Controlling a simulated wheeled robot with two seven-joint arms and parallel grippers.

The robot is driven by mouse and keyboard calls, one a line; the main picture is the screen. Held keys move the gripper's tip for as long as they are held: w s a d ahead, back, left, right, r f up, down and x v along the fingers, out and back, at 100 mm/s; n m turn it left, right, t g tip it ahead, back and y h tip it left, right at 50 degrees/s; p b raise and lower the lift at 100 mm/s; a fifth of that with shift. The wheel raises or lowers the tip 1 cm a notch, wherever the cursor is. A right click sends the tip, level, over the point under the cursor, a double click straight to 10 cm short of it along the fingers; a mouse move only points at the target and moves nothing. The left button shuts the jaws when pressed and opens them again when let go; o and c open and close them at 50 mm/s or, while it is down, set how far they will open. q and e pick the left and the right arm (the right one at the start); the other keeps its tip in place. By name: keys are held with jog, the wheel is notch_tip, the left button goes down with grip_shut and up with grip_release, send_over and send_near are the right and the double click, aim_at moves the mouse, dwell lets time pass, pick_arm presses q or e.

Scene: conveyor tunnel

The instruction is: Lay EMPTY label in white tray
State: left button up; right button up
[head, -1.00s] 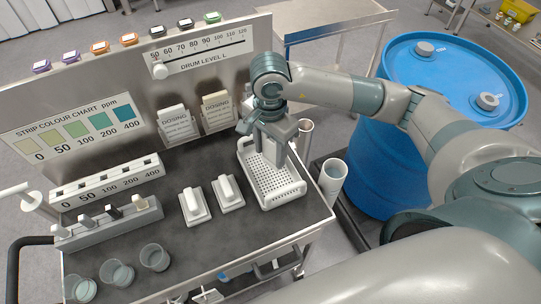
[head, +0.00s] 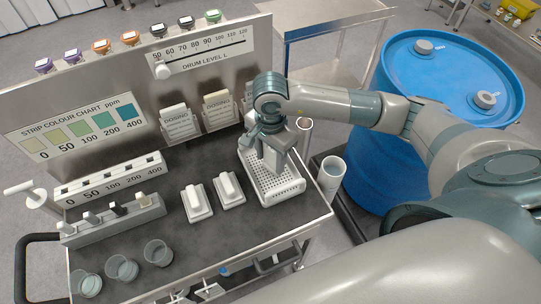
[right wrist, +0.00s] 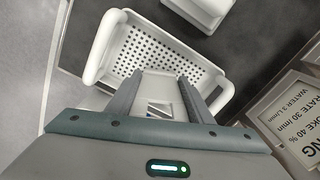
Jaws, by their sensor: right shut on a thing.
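The white tray (head: 290,190) is a perforated, shallow tray with raised rims at the right end of the dark cart top. My right gripper (head: 273,165) points down over it. In the right wrist view the tray (right wrist: 105,45) lies just beyond my fingers (right wrist: 162,80). They are closed on a small pale piece with a dark mark, which I take for the EMPTY label (right wrist: 160,88). Its writing is not readable, and I cannot tell whether it touches the tray floor. My left gripper is not in view.
Two white blocks (head: 229,188) lie left of the tray. DOSING cards (head: 218,108) stand behind it along the panel. A white cup (head: 332,175) stands to the right, by the blue drum (head: 375,165). Several clear beakers (head: 122,268) stand at the front left.

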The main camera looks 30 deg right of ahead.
jog(key=shift+f, duration=0.1)
jog(key=o, duration=1.1)
jog(key=shift+w+r+b, duration=0.1)
jog(key=shift+r+b, duration=0.25)
jog(key=shift+r, duration=0.35)
notch_tip(320, 180, up, 9)
jog(key=b, duration=0.3)
jog(key=shift+r, duration=0.1)
jog(key=shift+r+b, duration=0.3)
jog(key=shift+r, duration=0.55)
